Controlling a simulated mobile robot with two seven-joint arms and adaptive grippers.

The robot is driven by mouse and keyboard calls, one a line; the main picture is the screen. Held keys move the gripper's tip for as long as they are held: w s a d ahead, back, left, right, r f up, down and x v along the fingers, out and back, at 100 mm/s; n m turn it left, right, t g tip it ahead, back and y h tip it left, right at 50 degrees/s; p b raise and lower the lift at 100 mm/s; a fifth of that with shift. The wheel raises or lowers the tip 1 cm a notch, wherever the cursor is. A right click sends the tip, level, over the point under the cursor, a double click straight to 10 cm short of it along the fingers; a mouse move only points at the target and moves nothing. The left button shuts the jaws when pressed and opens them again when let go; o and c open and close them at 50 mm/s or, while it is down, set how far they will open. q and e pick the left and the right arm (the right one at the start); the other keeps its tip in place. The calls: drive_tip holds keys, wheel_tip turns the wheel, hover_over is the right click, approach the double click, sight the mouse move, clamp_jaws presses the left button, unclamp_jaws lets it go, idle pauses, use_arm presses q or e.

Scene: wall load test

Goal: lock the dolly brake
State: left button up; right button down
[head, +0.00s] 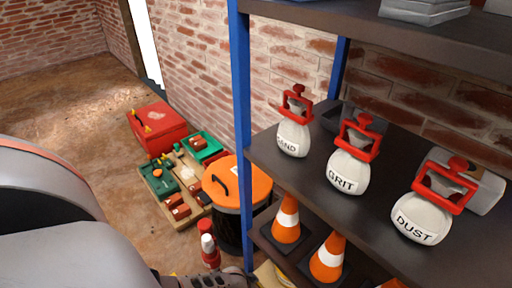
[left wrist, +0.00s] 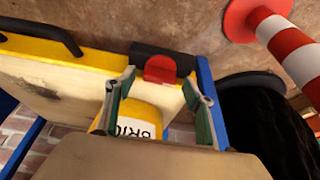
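In the left wrist view, a pale board with a yellow edge (left wrist: 95,57), apparently the dolly, lies across the left and middle. A red tab (left wrist: 160,69) on a black mount (left wrist: 180,55) sits at its end; it looks like the brake pedal, but whether it is locked I cannot tell. My left gripper (left wrist: 160,80) is open, its fingers on either side of the red tab in the picture; contact cannot be told. A yellow container lettered "BRIC" (left wrist: 138,122) shows between the fingers, partly hidden. In the head view only a yellow-edged corner (head: 268,274) shows. My right gripper is out of view.
A blue-posted shelf (head: 241,110) holds bags marked GRIT (head: 348,172) and DUST (head: 417,217), with orange cones (head: 328,262) below.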

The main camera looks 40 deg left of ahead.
use_arm(q)
drive_tip(key=shift+s+r, duration=0.25)
drive_tip(key=shift+r, duration=0.15)
drive_tip(key=v, duration=1.1)
drive_tip(key=shift+w+r, duration=0.1)
drive_tip(key=shift+r, duration=0.05)
idle(0.6)
